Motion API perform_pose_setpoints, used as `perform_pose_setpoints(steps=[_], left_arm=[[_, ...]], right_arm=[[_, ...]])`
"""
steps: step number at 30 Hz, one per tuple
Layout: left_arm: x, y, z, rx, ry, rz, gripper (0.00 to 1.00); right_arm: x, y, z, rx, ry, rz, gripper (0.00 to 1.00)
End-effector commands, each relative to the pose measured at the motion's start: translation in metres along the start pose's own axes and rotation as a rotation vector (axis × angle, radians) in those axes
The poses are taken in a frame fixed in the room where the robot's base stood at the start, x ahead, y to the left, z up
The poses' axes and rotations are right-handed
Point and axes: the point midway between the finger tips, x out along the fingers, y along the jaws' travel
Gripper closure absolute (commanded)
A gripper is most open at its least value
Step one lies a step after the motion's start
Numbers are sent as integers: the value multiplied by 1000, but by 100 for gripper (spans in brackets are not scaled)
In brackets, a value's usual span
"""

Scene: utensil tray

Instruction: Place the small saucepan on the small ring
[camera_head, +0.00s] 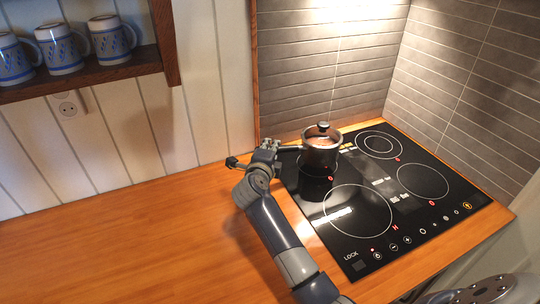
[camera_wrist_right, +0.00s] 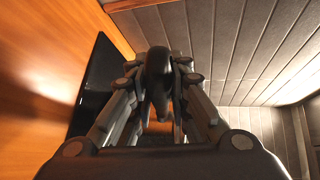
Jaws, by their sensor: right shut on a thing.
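The small saucepan (camera_head: 321,155) is a dark metal pot with a lid and a black knob. It appears upright at the back left of the black cooktop (camera_head: 345,255), over the back-left cooking zone. Whether its base touches the glass is unclear. My right gripper (camera_head: 270,150) is shut on the pan's handle, left of the pot; the dark handle (camera_wrist_right: 158,75) shows between the fingers in the right wrist view. Other ring markings show at front left (camera_head: 357,210), right (camera_head: 422,180) and back right (camera_head: 379,145).
Grey tiled walls (camera_head: 315,85) stand close behind and to the right of the cooktop. The wooden counter (camera_head: 120,245) on the left is clear. Blue-patterned mugs (camera_head: 62,48) stand on a wall shelf (camera_head: 90,76) at upper left.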

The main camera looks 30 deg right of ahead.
Motion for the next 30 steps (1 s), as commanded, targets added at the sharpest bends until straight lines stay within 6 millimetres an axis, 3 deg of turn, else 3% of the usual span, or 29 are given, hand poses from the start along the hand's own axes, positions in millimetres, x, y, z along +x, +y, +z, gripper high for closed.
perform_pose_setpoints(steps=[5, 14, 27, 28, 30], left_arm=[[-2, -2, 7, -1, -11, -2, 100], [-6, -1, 14, -2, -22, -1, 100], [-5, -1, 13, -1, -21, -1, 100], [-5, -1, 13, -1, -21, -1, 100], [-5, -1, 13, -1, -20, -1, 100]], right_arm=[[9, -5, 4, -4, 0, -9, 100], [17, 26, 1, -8, 1, -7, 100], [19, 32, 1, -4, -1, -8, 100], [19, 36, 0, 0, 0, 0, 79], [18, 36, 0, 0, 0, 1, 63]])
